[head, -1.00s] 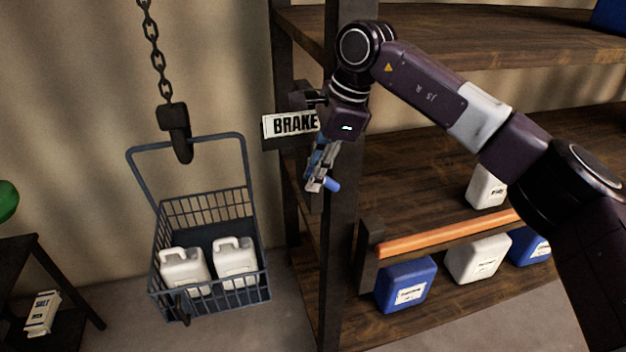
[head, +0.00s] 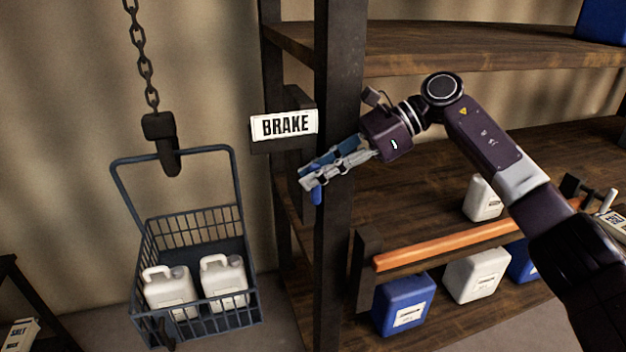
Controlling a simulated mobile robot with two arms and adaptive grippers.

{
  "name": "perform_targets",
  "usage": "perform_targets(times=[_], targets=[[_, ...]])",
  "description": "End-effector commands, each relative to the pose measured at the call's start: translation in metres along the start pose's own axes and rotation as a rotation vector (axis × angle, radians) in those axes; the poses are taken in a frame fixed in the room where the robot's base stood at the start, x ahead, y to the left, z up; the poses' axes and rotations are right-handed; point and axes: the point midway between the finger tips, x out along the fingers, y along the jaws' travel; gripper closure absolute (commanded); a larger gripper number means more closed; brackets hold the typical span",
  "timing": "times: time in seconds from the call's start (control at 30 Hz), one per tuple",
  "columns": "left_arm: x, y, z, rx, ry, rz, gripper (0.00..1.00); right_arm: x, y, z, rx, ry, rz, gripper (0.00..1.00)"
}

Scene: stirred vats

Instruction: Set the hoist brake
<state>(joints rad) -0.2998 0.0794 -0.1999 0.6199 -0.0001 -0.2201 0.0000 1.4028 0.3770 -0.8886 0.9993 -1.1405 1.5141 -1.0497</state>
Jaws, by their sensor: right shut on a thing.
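The white BRAKE sign (head: 284,125) is on the dark shelf post. My right gripper (head: 313,183) is just below and right of the sign, shut on a blue handle (head: 317,197). The handle's end sticks out below the fingertips and points down; the rest of it, and what it joins to, is hidden by the fingers. The hoist chain (head: 142,70) and dark hook (head: 163,145) hang at the left. The hook carries a blue-grey basket (head: 208,318) with two white jugs (head: 224,283) in it. My left gripper is not in view.
The shelf post (head: 338,240) stands directly behind my right gripper. Wooden shelves (head: 450,45) extend right, with an orange rail (head: 445,245) and blue and white canisters (head: 403,305) low down. A small dark stand is cut off at the lower left.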

Motion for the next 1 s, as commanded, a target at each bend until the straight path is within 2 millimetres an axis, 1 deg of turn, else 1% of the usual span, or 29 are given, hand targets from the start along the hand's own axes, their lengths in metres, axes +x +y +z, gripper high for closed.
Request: perform_targets(times=[0.23, 0.6, 0.63, 0.77, 0.8, 1.0], targets=[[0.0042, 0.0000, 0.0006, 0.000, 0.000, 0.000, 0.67, -0.0023, -0.0012, 0.0007, 0.007, -0.042, -0.001, 1.00], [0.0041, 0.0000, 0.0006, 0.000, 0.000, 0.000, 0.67, -0.0024, -0.0012, 0.0013, 0.007, -0.045, 0.000, 1.00], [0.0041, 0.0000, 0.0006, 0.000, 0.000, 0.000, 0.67, -0.0024, -0.0012, 0.0013, 0.007, -0.045, 0.000, 0.83], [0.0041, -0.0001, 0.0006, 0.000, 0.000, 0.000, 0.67, -0.0020, -0.0010, 0.0008, 0.007, -0.043, 0.001, 0.69], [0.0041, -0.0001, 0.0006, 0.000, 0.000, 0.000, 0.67, -0.0018, -0.0008, 0.0006, 0.007, -0.043, 0.001, 0.67], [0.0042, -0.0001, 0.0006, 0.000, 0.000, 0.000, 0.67, -0.0012, -0.0007, -0.0001, 0.008, -0.041, 0.002, 0.67]])
